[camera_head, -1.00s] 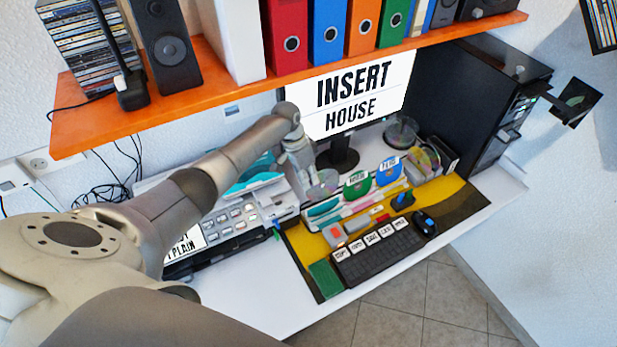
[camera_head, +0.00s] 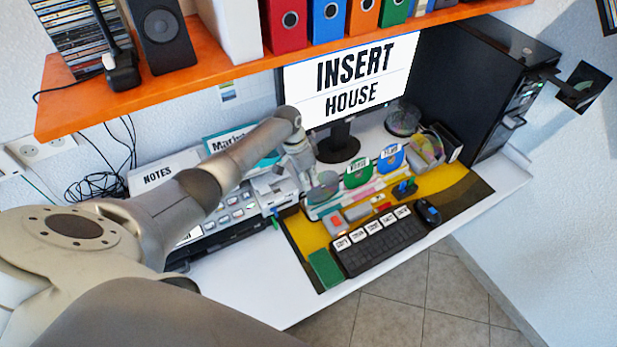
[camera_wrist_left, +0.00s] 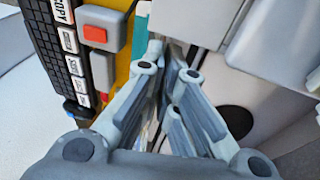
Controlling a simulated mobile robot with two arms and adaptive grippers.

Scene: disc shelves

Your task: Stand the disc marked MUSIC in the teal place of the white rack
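The white rack (camera_head: 345,207) stands on the desk in the head view, with teal and pink strips along it. The teal place (camera_head: 318,211) is at its left end. A green disc (camera_head: 357,172) and a blue disc (camera_head: 390,158) stand in the rack with labels too small to read. My left gripper (camera_head: 306,181) appears shut on a greyish disc (camera_head: 323,187), held at the rack's left end just above or in the teal place; which is unclear. In the left wrist view the left fingers (camera_wrist_left: 168,75) are close together. My right gripper is not in view.
The monitor (camera_head: 350,85) stands behind the rack, with a black computer tower (camera_head: 470,85) at right. The keyboard (camera_head: 380,243) and mouse (camera_head: 428,212) lie in front. The printer (camera_head: 235,210) is left, the orange shelf (camera_head: 200,80) above.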

